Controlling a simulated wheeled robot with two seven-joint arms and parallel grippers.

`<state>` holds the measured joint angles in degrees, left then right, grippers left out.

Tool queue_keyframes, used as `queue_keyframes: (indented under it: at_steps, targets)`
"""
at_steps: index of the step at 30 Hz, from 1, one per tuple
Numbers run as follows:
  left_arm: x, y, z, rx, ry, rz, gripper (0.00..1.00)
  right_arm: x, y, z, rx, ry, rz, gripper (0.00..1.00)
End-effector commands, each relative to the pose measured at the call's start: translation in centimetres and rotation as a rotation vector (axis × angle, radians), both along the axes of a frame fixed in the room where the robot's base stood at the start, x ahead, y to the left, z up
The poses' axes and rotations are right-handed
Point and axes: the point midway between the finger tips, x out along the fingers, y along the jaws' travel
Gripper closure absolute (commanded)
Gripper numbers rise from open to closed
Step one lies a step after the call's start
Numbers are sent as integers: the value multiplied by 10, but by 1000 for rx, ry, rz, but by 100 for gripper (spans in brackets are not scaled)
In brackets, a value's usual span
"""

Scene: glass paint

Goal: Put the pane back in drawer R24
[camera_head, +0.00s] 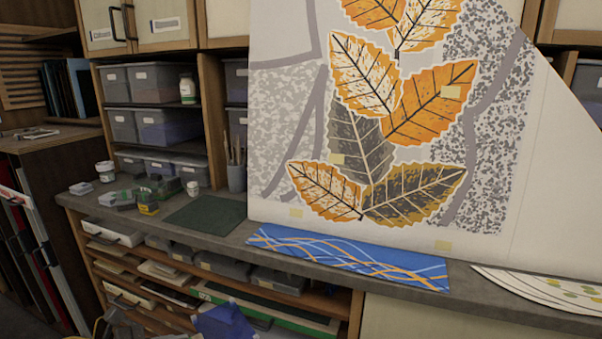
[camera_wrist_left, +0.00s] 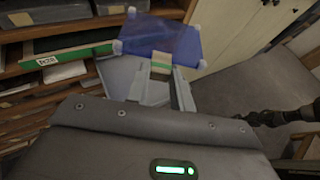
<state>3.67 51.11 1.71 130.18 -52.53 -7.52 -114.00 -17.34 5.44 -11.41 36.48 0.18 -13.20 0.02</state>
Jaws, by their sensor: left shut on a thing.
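The pane (camera_wrist_left: 165,38) is a blue translucent sheet with pale corner pieces. My left gripper (camera_wrist_left: 161,76) is shut on its near edge, where a small tan and green piece shows between the fingers. In the head view the pane (camera_head: 222,322) is at the bottom edge, in front of the shelves below the counter, partly cut off. A drawer with a green front edge and white label (camera_wrist_left: 47,61) is left of the pane in the left wrist view; its label starts with R2, the last character is unclear. This green-edged drawer (camera_head: 262,306) also shows in the head view. My right gripper is not seen.
The grey counter (camera_head: 95,201) carries jars, a green mat (camera_head: 205,215), a blue patterned panel (camera_head: 350,256) and a large leaf-pattern sheet (camera_head: 400,130). Grey bins (camera_head: 278,281) fill the shelf above the green-edged drawer. Pale cabinet doors (camera_wrist_left: 235,28) stand right of the pane.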

Motion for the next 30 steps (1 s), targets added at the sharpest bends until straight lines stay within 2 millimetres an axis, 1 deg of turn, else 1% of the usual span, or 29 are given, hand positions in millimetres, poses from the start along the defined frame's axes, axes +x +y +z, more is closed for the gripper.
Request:
queue_keyframes:
  at_steps: [1, 3, 6, 23, 26, 30]
  targets:
    - [-5, -16, -1, -2, -4, -30, 100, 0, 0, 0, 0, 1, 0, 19]
    - [-10, -32, -3, -2, -3, -60, 100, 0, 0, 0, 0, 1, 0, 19]
    - [-11, -43, -3, 1, -4, -80, 100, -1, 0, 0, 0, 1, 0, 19]
    - [-9, -42, -1, 4, 2, -77, 100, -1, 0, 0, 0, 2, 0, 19]
    - [-9, -42, -1, 1, 2, -77, 100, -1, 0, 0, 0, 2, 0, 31]
    - [-9, -42, 0, 1, 2, -75, 100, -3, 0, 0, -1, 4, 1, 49]
